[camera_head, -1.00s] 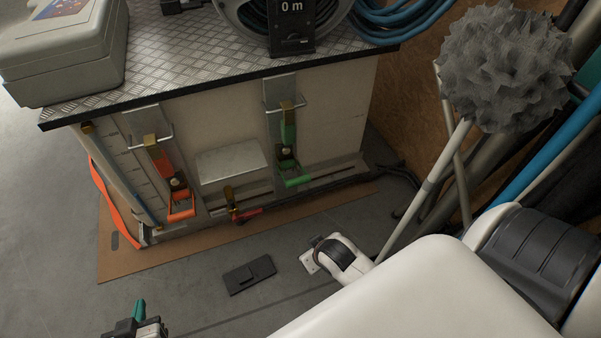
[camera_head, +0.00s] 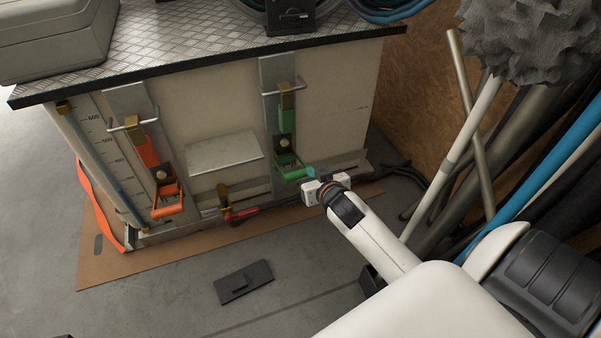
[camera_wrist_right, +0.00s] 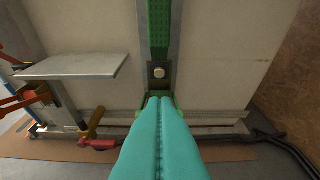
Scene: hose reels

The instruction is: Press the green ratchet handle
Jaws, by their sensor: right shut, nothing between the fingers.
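The green ratchet handle (camera_head: 291,166) hangs at the lower end of its green strap and metal bracket on the front of the cabinet. My right gripper (camera_head: 311,172) is just to the right of the handle, its teal fingertips shut with nothing between them. In the right wrist view the shut teal fingers (camera_wrist_right: 160,105) reach up to the green ratchet handle (camera_wrist_right: 146,113) and cover most of it. I cannot tell whether they touch it. My left gripper is not in view.
An orange ratchet (camera_head: 167,199) hangs to the left on the same cabinet. A small metal shelf (camera_head: 224,152) and a red-handled valve (camera_head: 243,214) sit between the two. Poles (camera_head: 470,150) lean at the right. A dark flat piece (camera_head: 243,282) lies on the floor.

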